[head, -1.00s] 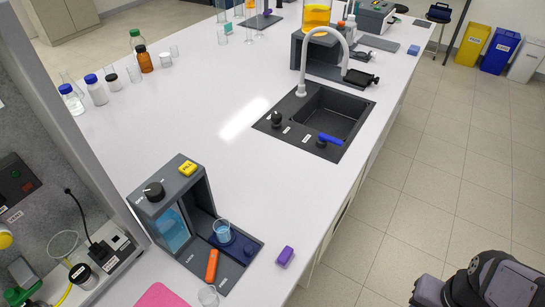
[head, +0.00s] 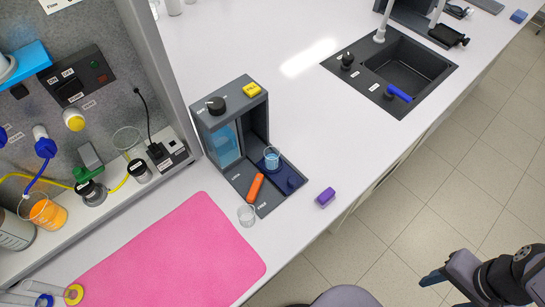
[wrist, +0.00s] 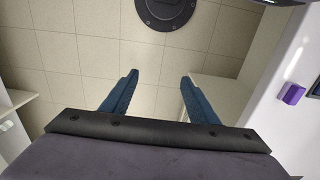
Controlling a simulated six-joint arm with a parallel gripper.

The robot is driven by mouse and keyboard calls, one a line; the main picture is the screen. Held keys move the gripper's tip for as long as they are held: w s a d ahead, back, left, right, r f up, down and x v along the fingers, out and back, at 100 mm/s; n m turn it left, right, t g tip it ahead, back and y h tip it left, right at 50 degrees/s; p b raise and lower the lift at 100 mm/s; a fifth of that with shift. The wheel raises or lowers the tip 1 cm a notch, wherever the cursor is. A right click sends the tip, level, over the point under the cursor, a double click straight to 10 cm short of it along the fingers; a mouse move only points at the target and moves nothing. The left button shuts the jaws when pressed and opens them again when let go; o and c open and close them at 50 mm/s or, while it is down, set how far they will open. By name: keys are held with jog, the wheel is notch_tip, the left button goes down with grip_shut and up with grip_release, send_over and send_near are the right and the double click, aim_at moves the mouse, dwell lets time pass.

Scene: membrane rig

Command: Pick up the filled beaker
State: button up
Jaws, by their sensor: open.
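A small clear beaker with blue liquid (head: 271,158) stands upright on the dark blue pad of the grey dispenser (head: 259,90), under its open front. An orange lever or handle (head: 255,187) lies beside it on the dispenser base. In the head view, part of my gripper shows at the lower right, off the bench and well away from the beaker.
A purple block (head: 326,197) lies near the bench edge, right of the dispenser; it also shows in the wrist view (wrist: 293,94). A pink mat (head: 180,255) lies in front. A shelf unit with an orange-filled beaker (head: 48,215) stands left. A black sink (head: 405,70) is behind right.

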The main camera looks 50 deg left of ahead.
jog(key=w+a+r, duration=0.2)
jog(key=w+a, duration=0.7)
jog(key=a, duration=0.2)
jog(key=b, duration=0.3)
send_over(272, 156)
jog(key=s+d, duration=0.1)
jog(key=d, duration=0.1)
jog(key=shift+s+a+f+p, duration=0.15)
jog(key=shift+f+p, duration=0.8)
jog(key=shift+f, duration=0.75)
jog(key=shift+w+a+f+p, duration=0.15)
jog(key=shift+f+p, duration=0.8)
jog(key=shift+f, duration=0.75)
jog(key=shift+s, duration=0.1)
jog(key=shift+c, duration=0.2)
jog(key=c, duration=1.1)
